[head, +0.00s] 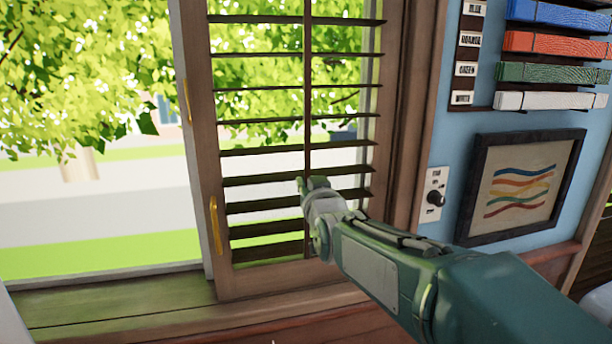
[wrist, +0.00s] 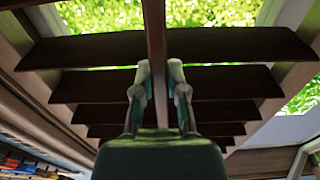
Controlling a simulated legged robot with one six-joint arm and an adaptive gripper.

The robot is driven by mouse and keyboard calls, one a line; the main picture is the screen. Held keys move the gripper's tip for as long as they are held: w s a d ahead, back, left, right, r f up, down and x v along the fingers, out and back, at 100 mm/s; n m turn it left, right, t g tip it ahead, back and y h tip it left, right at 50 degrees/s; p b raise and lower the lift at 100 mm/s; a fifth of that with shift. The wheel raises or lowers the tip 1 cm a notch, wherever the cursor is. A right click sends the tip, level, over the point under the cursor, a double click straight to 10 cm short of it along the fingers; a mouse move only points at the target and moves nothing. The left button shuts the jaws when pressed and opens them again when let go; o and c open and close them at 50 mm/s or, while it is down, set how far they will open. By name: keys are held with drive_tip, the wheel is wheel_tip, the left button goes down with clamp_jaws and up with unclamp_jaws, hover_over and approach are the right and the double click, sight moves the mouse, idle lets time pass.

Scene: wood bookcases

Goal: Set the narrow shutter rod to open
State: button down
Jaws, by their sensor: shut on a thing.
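The narrow shutter rod (head: 307,95) is a thin dark vertical bar running down the middle of the louvred shutter. Its slats (head: 290,143) are tilted nearly edge-on, with gaps showing foliage and street between them. My gripper (head: 305,184) is at the rod's lower half in the head view. In the wrist view my gripper (wrist: 161,72) has one finger on each side of the rod (wrist: 155,45), shut on it. The rod's portion between the fingers is partly hidden, and my arm covers the shutter's lower right.
The shutter frame (head: 205,160) carries yellow handles (head: 216,225) on its left. A wall switch (head: 435,194), a framed picture (head: 520,186) and a rack of coloured bundles (head: 553,43) are on the right. A wooden sill (head: 110,300) runs below the open window.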

drive_tip(key=shift+f, duration=0.35)
drive_tip(key=c, duration=0.7)
unclamp_jaws()
drive_tip(key=shift+o, duration=0.2)
drive_tip(key=shift+a, duration=0.1)
drive_tip(key=shift+r, duration=0.1)
drive_tip(key=v, duration=1.2)
drive_tip(key=s+d+f+m+g+h, duration=0.1)
drive_tip(key=s+d+f+g+h, duration=0.1)
drive_tip(key=s+d+f+g, duration=0.4)
drive_tip(key=s+d+f+m+g+h, duration=0.2)
drive_tip(key=s+d+f+g, duration=0.3)
drive_tip(key=s+f, duration=0.6)
drive_tip(key=s+d+h, duration=0.1)
drive_tip(key=s+d, duration=0.1)
drive_tip(key=s, duration=0.2)
drive_tip(key=shift+s+d+g, duration=0.25)
drive_tip(key=shift+g, duration=0.15)
